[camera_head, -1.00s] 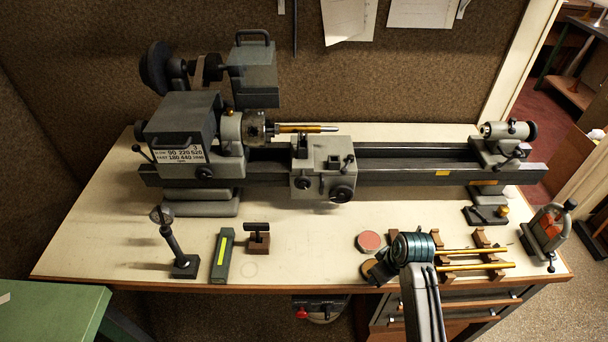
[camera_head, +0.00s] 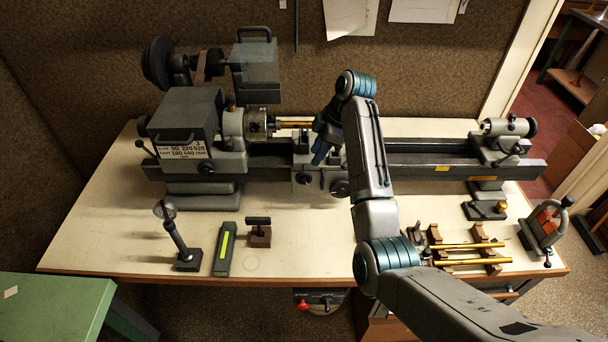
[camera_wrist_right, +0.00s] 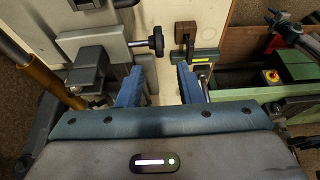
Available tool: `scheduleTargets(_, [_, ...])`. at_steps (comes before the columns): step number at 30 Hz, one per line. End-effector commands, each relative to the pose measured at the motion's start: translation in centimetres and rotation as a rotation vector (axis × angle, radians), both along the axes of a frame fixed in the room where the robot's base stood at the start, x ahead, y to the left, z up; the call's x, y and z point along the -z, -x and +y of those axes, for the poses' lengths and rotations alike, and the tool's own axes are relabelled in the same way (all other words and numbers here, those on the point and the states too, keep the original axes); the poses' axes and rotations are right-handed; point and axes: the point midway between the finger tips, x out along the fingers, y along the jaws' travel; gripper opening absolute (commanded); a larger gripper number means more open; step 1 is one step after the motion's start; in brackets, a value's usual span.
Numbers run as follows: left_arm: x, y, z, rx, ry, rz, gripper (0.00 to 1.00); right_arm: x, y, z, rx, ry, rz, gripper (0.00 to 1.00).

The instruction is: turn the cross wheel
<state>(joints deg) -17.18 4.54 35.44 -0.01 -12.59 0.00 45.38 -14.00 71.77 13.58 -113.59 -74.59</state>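Dark handwheels stand on the front of the lathe carriage (camera_head: 304,160): a smaller one (camera_head: 304,178) at left and a larger one (camera_head: 340,187) at right. I cannot tell for certain which is the cross wheel. A black knob on a shaft (camera_wrist_right: 157,41) shows beyond my fingertips in the right wrist view, apparently the smaller wheel. My right gripper (camera_head: 320,155) is over the carriage, fingers pointing down, partly hiding it. In the wrist view its blue fingers (camera_wrist_right: 160,75) are apart with nothing between them. My left gripper is out of view.
The lathe headstock (camera_head: 185,120) stands left of the carriage and the tailstock (camera_head: 503,140) at far right. A brass-coloured rod (camera_head: 294,124) runs close behind my gripper. A dial stand (camera_head: 175,240), green case (camera_head: 224,248) and brown block (camera_head: 259,235) sit along the front.

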Motion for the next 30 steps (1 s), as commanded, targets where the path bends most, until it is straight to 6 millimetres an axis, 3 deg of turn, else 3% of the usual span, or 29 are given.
scheduleTargets(9, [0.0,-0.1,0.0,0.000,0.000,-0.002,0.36,5.7,0.1,2.3,0.002,0.000,0.004,0.33])
scheduleTargets(15, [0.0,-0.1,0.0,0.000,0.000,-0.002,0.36,8.1,0.1,3.3,0.004,0.001,0.002,0.33])
scheduleTargets(27, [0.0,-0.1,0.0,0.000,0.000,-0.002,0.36,9.0,0.0,3.6,0.004,0.000,0.001,0.33])
scheduleTargets(28, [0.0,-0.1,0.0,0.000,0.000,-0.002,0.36,9.0,0.0,3.6,0.004,0.000,0.001,0.31])
scheduleTargets(30, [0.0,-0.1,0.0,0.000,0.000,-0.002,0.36,9.0,0.0,3.6,0.004,0.000,0.001,0.17])
